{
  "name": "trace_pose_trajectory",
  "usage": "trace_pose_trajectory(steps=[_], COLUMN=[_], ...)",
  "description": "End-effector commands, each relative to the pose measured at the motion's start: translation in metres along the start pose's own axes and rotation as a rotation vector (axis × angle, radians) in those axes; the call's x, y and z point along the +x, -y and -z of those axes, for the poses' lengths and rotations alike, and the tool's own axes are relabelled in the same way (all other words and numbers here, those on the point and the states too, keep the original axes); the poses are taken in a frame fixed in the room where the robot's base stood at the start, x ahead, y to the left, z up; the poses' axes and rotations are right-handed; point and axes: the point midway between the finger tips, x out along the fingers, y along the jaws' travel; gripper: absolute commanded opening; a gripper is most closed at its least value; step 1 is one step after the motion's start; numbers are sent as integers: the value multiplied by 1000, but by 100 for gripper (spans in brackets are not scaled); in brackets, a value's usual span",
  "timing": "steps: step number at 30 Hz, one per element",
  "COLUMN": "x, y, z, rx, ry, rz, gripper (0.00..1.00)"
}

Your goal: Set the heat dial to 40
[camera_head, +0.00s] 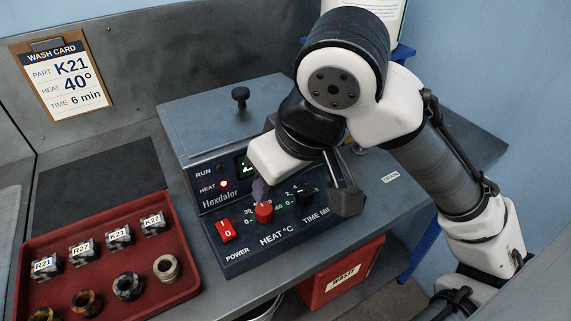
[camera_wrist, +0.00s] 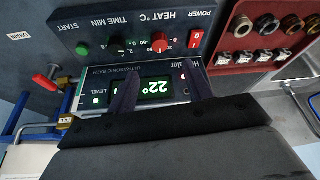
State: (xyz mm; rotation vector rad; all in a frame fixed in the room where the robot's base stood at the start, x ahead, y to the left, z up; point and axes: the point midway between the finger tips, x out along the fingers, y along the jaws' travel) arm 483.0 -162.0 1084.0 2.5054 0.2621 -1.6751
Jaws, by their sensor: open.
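The red heat dial (camera_head: 264,212) stands on the front panel of the Hexdalor bath, above the label HEAT °C. It also shows in the wrist view (camera_wrist: 160,41), where the panel is upside down. I cannot tell which number it points to. My gripper (camera_wrist: 160,74) is open and empty, its two dark fingers apart in front of the bath's display (camera_wrist: 157,87), which reads 22°. In the head view one purple fingertip shows just behind and above the dial, apart from it; the other is hidden. The wash card (camera_head: 69,81) reads HEAT 40°.
The red power switch (camera_head: 226,230) is left of the dial. The time dial (camera_head: 304,196) is right of it, partly behind my arm. The HEAT lamp (camera_head: 224,184) glows red. A red tray (camera_head: 98,262) of labelled blocks and rings lies left. A red waste bin (camera_head: 343,273) is below the bench.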

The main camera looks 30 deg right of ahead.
Motion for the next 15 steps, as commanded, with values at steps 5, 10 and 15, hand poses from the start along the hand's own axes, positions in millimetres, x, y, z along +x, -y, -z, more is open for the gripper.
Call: trace_pose_trajectory(steps=[5, 10, 15], x=[-22, -27, -27], y=[0, 0, 0], z=[0, 0, 0], rx=[1, 0, 0], ry=[0, 0, 0], rz=[-1, 1, 1], gripper=[51, 51, 51])
